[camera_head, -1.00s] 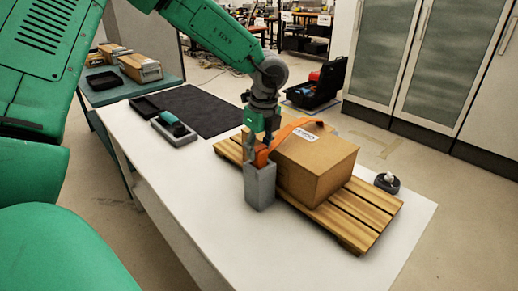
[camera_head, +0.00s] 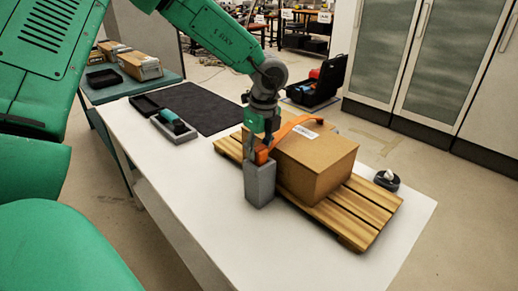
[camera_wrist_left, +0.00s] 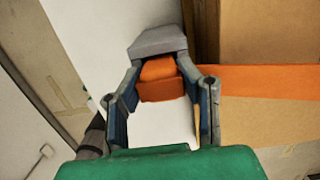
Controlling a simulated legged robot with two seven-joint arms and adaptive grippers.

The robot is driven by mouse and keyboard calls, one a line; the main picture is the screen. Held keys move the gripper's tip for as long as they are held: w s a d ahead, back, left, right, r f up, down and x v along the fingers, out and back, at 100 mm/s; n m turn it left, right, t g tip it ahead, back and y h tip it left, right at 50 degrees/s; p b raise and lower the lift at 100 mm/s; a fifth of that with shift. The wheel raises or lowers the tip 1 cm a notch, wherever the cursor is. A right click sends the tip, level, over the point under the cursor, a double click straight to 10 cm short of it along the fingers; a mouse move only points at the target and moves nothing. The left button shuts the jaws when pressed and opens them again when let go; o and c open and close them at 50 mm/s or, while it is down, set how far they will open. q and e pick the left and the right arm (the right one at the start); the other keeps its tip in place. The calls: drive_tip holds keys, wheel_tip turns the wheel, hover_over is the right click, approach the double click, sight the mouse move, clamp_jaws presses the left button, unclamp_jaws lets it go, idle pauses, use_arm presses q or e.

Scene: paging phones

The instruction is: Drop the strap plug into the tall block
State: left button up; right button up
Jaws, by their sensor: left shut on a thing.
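The orange strap plug (camera_head: 262,156) is at the end of an orange strap (camera_head: 292,129) that runs over the cardboard box. The tall grey block (camera_head: 260,186) stands upright against the near side of the pallet. My left gripper (camera_head: 258,147) is directly above the block, shut on the plug. In the left wrist view the plug (camera_wrist_left: 160,82) sits between my fingers, right at the block's top (camera_wrist_left: 157,42). The block's opening is hidden, so I cannot tell whether the plug's tip is inside. My right gripper is not in view.
The cardboard box (camera_head: 318,170) sits on a wooden pallet (camera_head: 362,212) beside the block. A small dark round object (camera_head: 387,181) is at the right. A grey tray (camera_head: 174,129) and black mat (camera_head: 203,108) lie at the back left. The white table's front left is clear.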

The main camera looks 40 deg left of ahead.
sight(262, 151)
use_arm(q)
drive_tip(key=o, duration=0.9)
drive_tip(key=shift+f, duration=0.1)
drive_tip(key=r+p, duration=0.3)
drive_tip(key=d+r+p, duration=0.1)
drive_tip(key=r+p, duration=0.2)
drive_tip(key=r, duration=0.1)
drive_tip(key=r+p, duration=0.4)
drive_tip(key=shift+d, duration=0.2)
